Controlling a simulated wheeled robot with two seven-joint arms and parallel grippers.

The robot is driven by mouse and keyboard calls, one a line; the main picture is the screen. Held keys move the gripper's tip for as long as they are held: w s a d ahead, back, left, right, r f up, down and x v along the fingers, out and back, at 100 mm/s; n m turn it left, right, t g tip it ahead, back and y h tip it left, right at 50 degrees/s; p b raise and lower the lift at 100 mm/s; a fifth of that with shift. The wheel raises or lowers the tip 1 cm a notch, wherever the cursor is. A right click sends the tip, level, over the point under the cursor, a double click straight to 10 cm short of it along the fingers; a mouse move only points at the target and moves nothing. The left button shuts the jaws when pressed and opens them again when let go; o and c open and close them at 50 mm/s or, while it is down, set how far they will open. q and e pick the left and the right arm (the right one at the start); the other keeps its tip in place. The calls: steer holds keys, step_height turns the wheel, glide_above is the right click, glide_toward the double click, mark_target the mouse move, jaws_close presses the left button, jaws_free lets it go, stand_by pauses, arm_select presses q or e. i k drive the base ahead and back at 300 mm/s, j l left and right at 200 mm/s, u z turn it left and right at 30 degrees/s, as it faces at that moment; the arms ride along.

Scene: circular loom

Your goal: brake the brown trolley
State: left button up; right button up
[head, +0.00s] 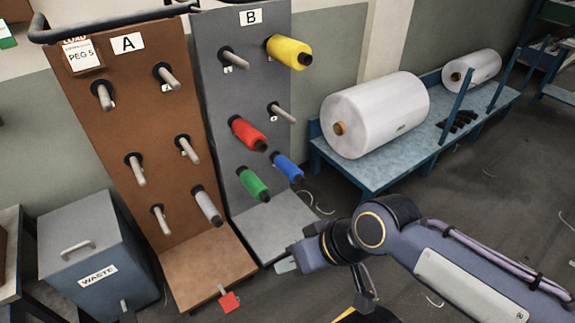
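The brown trolley (180,200) stands left of centre and is marked A. A red pedal (229,301) sticks out at the front of its base; I cannot tell whether it is up or down. A card (84,56) at its top left reads "PEG 5". Its board has several pegs, and a pale grey spool (207,205) sits on the lower right one. My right gripper (286,266) is right of the brown base, apart from the pedal in the picture. Only a pale fingertip shows, so its opening is unclear. My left gripper is out of view.
The grey trolley (262,222) marked B stands close to the right, with yellow, red, green and blue spools. A grey-blue waste bin (95,255) stands at left. A blue bench (375,178) with white rolls (375,113) is at the right. Floor in front looks open.

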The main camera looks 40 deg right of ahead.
mark_target(229, 303)
steer(key=i+j+z, duration=0.1)
steer(key=j+z, duration=0.4)
steer(key=j, duration=0.5)
steer(key=j+z, duration=0.5)
steer(key=j, duration=0.5)
